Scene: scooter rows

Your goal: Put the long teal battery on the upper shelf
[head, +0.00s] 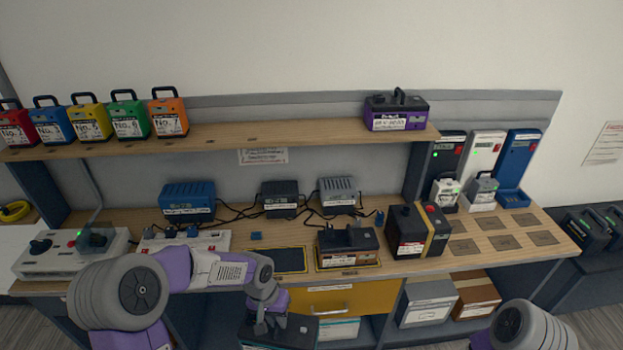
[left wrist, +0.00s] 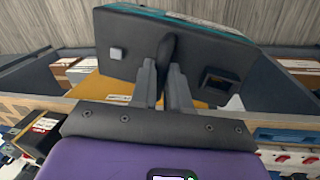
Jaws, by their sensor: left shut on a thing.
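The long teal battery (head: 292,332) is a dark box with a teal edge, low in the head view in front of the bench. My left gripper (head: 266,326) is shut on its dark handle. In the left wrist view my left gripper (left wrist: 163,88) pinches the handle, and the battery (left wrist: 125,45) shows its dark face and teal far edge. The upper shelf (head: 285,133) runs above the bench, its middle bare between the coloured batteries on the left and a purple battery (head: 397,111). My right gripper is out of view.
The bench holds chargers (head: 188,201), a brown-based battery (head: 347,246) on a marked mat, an empty dark mat (head: 276,260) and a black battery with a yellow band (head: 418,231). A yellow drawer (head: 345,298) and boxes (head: 428,301) are below.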

